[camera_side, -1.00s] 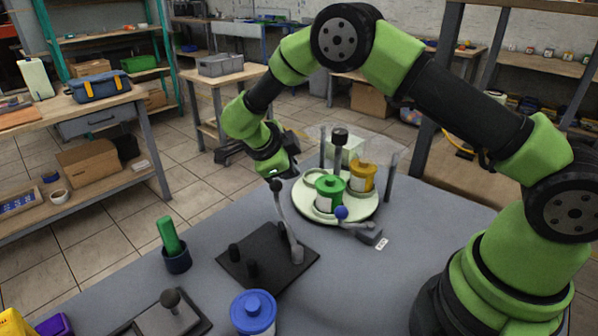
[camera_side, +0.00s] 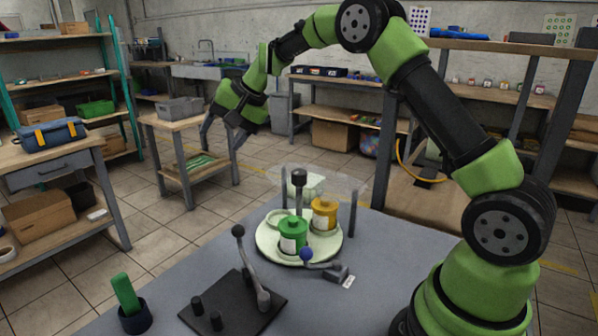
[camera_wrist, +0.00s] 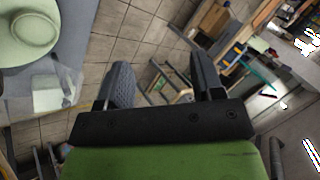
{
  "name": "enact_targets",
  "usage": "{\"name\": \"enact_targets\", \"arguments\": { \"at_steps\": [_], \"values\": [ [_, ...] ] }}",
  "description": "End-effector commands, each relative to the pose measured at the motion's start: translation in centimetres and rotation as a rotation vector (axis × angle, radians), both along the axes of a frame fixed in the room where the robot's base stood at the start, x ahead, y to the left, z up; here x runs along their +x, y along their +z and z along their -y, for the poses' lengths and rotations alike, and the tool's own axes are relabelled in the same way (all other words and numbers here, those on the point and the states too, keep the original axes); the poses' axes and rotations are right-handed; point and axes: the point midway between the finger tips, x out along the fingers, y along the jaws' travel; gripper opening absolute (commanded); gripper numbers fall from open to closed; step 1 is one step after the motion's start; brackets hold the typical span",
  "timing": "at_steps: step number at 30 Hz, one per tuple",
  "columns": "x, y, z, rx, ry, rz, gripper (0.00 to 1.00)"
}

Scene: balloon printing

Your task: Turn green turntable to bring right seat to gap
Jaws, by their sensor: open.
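The pale green turntable (camera_side: 270,246) sits on the grey table under a clear cover. A green pot (camera_side: 292,236) and a yellow-orange pot (camera_side: 324,214) stand in seats on it. The seat at its left (camera_side: 264,216) looks empty. A black knob (camera_side: 299,177) on a post rises behind the green pot. A blue-tipped lever (camera_side: 307,254) lies at its front edge. My gripper (camera_side: 222,140) is open and empty, high up and to the left of the turntable. The wrist view shows my gripper's spread fingers (camera_wrist: 160,88) and the turntable (camera_wrist: 22,30) at its upper left.
A black plate with a ball-topped lever (camera_side: 251,270) stands in front of the turntable. A dark cup with a green stick (camera_side: 130,301) is at the lower left. A wooden stand (camera_side: 183,124) is behind. The floor below my gripper is clear.

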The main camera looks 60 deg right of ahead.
Motion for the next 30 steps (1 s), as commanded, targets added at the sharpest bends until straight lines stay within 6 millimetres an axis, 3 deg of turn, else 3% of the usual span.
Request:
{"name": "enact_targets", "arguments": {
  "at_steps": [6,12,17,30],
  "values": [
    [-7.6,0.2,5.9,-0.189,0.070,-0.367,0.61],
    [-11.3,1.0,8.6,-0.265,0.034,-0.550,0.61],
    [-11.9,0.1,9.0,-0.275,0.027,-0.580,0.61],
    [-11.9,-7.4,8.9,-0.273,0.029,-0.579,0.61]
  ]
}}
